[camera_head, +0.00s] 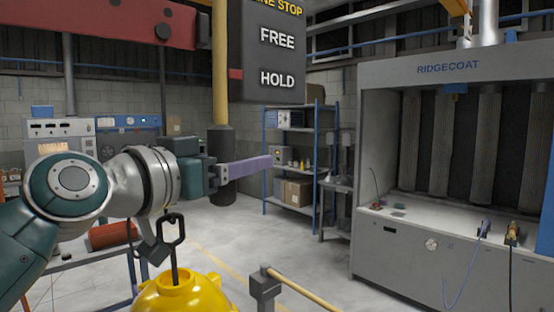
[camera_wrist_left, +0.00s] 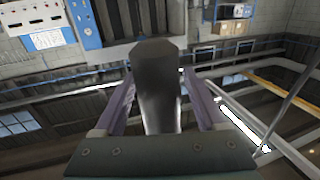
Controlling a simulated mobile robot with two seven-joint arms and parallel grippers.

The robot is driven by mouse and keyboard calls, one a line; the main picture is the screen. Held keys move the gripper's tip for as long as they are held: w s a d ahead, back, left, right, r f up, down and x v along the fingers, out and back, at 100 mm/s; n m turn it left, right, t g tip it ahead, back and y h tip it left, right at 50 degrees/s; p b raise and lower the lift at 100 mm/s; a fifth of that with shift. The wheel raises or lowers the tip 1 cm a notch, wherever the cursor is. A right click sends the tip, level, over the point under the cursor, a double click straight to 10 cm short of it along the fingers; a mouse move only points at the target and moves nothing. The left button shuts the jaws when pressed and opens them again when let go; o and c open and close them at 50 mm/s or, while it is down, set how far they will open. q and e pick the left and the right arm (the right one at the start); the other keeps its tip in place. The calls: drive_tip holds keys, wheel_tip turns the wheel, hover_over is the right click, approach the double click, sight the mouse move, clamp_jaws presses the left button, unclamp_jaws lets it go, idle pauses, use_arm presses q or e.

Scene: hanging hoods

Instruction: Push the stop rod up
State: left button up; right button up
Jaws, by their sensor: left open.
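The stop rod (camera_head: 220,70) is a yellow vertical rod hanging beside the dark sign, with a thick dark grip (camera_head: 222,190) at its lower end. A small red marker (camera_head: 236,74) sits at the sign's left edge, level with HOLD. My left gripper (camera_head: 262,163) reaches in from the left at the grip's height, and its purple finger crosses in front of the grip. In the left wrist view the dark grip (camera_wrist_left: 158,85) stands between the two spread purple fingers. Contact with either finger cannot be told. My right gripper is not in view.
The dark sign (camera_head: 280,60) reads FREE above HOLD. A yellow hood (camera_head: 185,295) with a dark link hangs below my left wrist. A yellow rail (camera_head: 305,292) stands at front centre. A grey RIDGECOAT booth (camera_head: 450,72) is at right; shelves (camera_head: 290,155) stand behind.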

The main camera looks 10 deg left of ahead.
use_arm(q)
clamp_jaws()
idle(0.4)
drive_tip(key=shift+r, duration=0.1)
idle(0.8)
